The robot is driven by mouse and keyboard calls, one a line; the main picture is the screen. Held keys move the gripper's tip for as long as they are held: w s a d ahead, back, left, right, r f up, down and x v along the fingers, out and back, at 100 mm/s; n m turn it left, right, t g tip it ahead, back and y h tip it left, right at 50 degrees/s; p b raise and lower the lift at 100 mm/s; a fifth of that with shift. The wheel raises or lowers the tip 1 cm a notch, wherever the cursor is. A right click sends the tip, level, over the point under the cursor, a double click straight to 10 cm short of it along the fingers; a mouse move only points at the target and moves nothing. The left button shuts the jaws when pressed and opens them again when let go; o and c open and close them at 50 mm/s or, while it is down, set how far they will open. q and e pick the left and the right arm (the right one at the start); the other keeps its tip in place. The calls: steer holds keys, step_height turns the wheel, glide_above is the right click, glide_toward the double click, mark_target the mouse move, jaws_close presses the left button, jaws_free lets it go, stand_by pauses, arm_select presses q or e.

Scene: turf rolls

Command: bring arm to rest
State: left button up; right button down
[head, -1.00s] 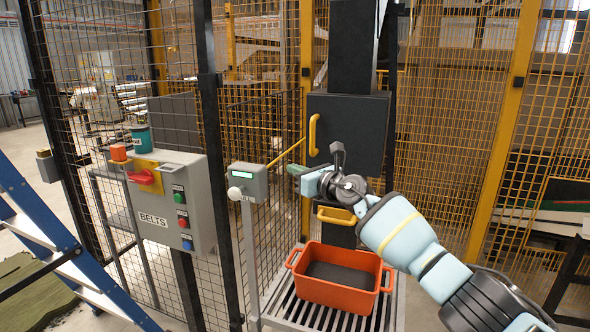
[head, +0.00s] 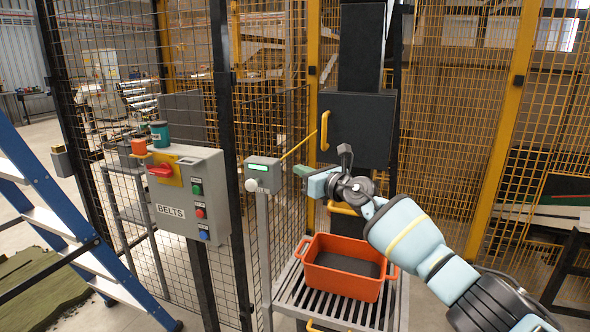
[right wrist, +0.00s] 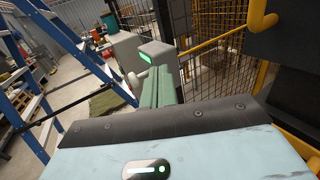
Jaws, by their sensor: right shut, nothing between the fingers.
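My right arm (head: 420,245) reaches in from the lower right of the head view. Its gripper (head: 300,171) points left, shut and empty, with green fingertips close to the grey post box with the green display (head: 263,174). In the right wrist view the shut green fingers (right wrist: 158,88) point toward that same box (right wrist: 150,55); I cannot tell the exact gap. My left gripper is not in view.
An orange crate (head: 314,277) with a dark sheet inside stands on a slatted stand (head: 290,297) below my right arm. A grey BELTS control box (head: 187,190), a blue ladder (head: 50,215) and mesh fencing (head: 265,120) stand left. A black cabinet (head: 355,128) with yellow handle is behind.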

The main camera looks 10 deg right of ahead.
steer(key=s+a+f+m+h, duration=0.1)
steer(key=s+f+m, duration=0.6)
steer(key=f, duration=0.4)
steer(key=s+a+f+m+h, duration=0.1)
steer(key=s+f+m, duration=0.55)
steer(key=f, duration=0.35)
steer(key=s+a+f+m+h, duration=0.1)
steer(key=s+f+m, duration=0.6)
steer(key=f, duration=0.4)
steer(key=s+d+f+m+g+h, duration=0.1)
steer(key=s+d+f+m+h, duration=0.1)
steer(key=s+f+m, duration=0.55)
steer(key=s+d+f+m+g+h, duration=0.1)
steer(key=s+d+f+m, duration=0.2)
steer(key=s, duration=0.8)
steer(key=s+d+f+m+g, duration=0.1)
steer(key=s+m, duration=0.2)
steer(key=s, duration=0.4)
steer(key=s+d+f+m+g+h, duration=0.1)
steer(key=s+d+f+m+g, duration=0.1)
steer(key=s, duration=0.5)
steer(key=s+d+f+m+g, duration=0.1)
steer(key=s+f+m, duration=0.1)
steer(key=s+m, duration=0.2)
steer(key=s, duration=0.3)
steer(key=shift+s+d+h+p, duration=0.2)
steer(key=shift+s+h+p, duration=0.1)
steer(key=shift+s, duration=0.05)
